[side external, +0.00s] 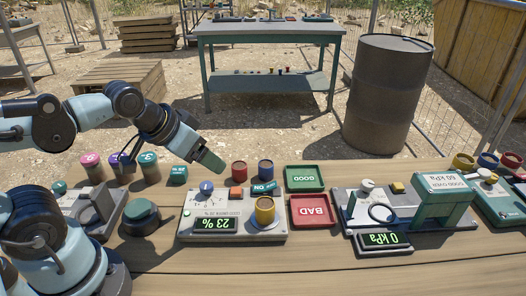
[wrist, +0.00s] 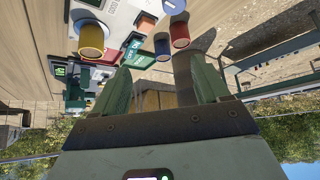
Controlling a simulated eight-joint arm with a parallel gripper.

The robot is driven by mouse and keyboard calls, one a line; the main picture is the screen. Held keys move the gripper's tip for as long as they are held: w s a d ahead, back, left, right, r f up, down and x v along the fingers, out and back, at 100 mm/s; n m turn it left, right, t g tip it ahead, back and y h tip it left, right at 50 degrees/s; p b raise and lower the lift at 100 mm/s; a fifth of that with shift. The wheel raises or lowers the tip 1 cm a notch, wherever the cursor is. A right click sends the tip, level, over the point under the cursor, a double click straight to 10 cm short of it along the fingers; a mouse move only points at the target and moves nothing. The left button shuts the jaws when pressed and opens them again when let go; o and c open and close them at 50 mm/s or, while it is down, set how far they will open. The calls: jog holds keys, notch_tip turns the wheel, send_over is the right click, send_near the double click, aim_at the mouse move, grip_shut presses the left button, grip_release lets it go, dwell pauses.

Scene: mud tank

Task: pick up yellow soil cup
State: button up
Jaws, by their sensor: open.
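The yellow soil cup (side external: 265,211) stands upright on the right part of a grey tester with a 23 % display (side external: 215,224). In the wrist view the yellow soil cup (wrist: 91,40) is at the upper left, outside the space between the fingers. My gripper (side external: 212,160) is in the air behind and left of the cup, above the back of the table, apart from it. Its two green fingers (wrist: 163,85) are spread wide in the wrist view, with nothing between them.
A red cup (side external: 239,171) and a blue cup (side external: 266,170) stand behind the tester. A GOOD tray (side external: 304,178) and a BAD tray (side external: 313,211) lie to its right. A pressure device (side external: 384,241) is farther right. Several colored cups, another yellow one (side external: 463,161) included, are at far right.

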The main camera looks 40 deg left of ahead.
notch_tip(320, 180, up, 2)
jog(key=m+g, duration=0.1)
jog(key=g, duration=0.6)
send_over(266, 205)
jog(key=f, duration=0.6)
jog(key=shift+s+d+f, duration=0.25)
jog(key=shift+d+f, duration=0.05)
jog(key=shift+f, duration=0.1)
jog(key=shift+w+a+f, duration=0.15)
jog(key=shift+f, duration=1.2)
jog(key=shift+w+a+f, duration=0.15)
jog(key=shift+f, duration=1.15)
jog(key=c, duration=1.2)
jog(key=shift+r, duration=0.1)
jog(key=shift+c, duration=0.2)
